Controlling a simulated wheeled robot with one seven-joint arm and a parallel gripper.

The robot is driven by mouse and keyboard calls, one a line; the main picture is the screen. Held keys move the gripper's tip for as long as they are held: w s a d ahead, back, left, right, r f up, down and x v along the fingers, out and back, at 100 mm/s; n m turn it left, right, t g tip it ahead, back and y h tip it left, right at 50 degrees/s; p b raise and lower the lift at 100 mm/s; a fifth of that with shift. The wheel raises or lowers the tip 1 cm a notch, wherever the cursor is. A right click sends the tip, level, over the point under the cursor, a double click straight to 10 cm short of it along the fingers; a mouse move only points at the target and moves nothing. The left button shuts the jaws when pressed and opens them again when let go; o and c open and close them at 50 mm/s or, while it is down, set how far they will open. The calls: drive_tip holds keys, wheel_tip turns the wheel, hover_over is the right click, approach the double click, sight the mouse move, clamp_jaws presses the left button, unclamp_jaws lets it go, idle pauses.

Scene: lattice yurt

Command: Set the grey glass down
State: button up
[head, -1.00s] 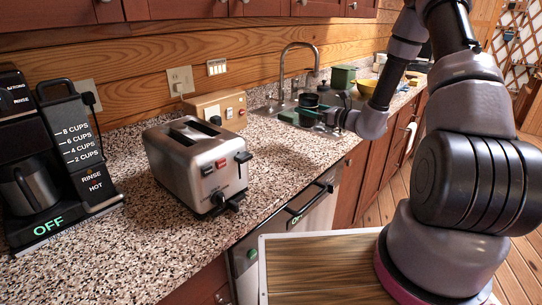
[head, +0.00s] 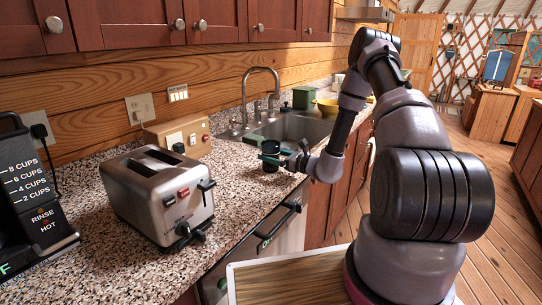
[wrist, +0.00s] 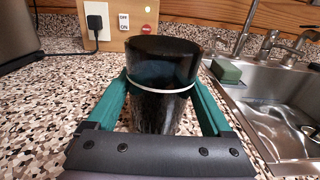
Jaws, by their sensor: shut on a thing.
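The grey glass (wrist: 160,65) looks dark, nearly black, with a pale band around it, and stands about upright in the wrist view. My gripper (wrist: 160,88) is shut on it, with one green finger on each side. In the head view, my gripper (head: 274,158) holds the glass (head: 270,148) at the counter (head: 235,180), just in front of the sink's near left corner. The gripper's body hides the glass's lower end in the wrist view. I cannot tell whether its base touches the counter.
The steel sink (head: 300,128) lies right of the glass, with a tap (head: 246,95) behind and a green sponge (wrist: 225,71) on its rim. A toaster (head: 160,190) and a switch box (head: 180,137) stand to the left. Speckled counter between toaster and glass is clear.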

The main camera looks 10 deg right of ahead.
drive_tip(key=shift+f, duration=0.2)
drive_tip(key=o, duration=1.3)
drive_tip(key=shift+r, duration=0.15)
